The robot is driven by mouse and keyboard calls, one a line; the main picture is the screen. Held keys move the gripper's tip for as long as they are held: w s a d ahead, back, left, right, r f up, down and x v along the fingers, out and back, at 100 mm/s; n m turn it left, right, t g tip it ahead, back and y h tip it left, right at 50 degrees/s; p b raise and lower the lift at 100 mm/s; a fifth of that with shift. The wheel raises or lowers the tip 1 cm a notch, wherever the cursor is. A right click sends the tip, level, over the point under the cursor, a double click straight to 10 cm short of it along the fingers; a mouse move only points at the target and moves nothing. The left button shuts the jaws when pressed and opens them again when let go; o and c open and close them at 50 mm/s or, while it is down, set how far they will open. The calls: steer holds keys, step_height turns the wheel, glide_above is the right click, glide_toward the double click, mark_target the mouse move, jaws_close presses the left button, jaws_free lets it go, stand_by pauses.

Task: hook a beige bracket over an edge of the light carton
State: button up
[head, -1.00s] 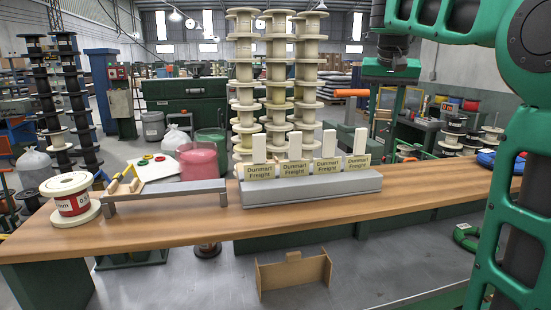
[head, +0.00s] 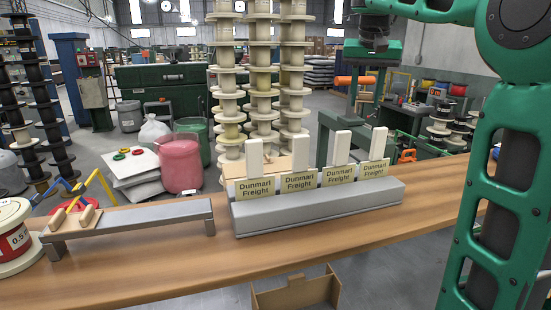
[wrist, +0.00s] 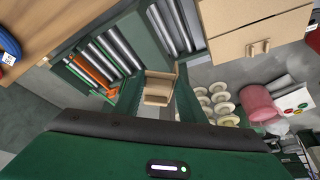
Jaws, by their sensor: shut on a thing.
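My gripper shows in the wrist view (wrist: 156,96), its two green fingers shut on a beige bracket (wrist: 158,88). The bracket is a small stepped piece between the fingertips. In the head view the fingers and the held bracket cannot be made out. An open tan carton (head: 316,291) shows at the bottom edge of the head view, in front of and below the bench; its lower part is cut off. Two beige pieces (head: 88,215) sit on a grey metal rail (head: 150,219) at the left of the bench.
A long wooden bench (head: 190,268) crosses the head view. Tall spool stacks (head: 262,90) and a pink bin (head: 181,163) are behind. Bare bench top lies in front of the block.

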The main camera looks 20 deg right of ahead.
steer(key=shift+w+d, duration=0.1)
steer(key=shift+w, duration=0.05)
steer(key=shift+w+a, duration=0.15)
steer(key=shift+a, duration=0.05)
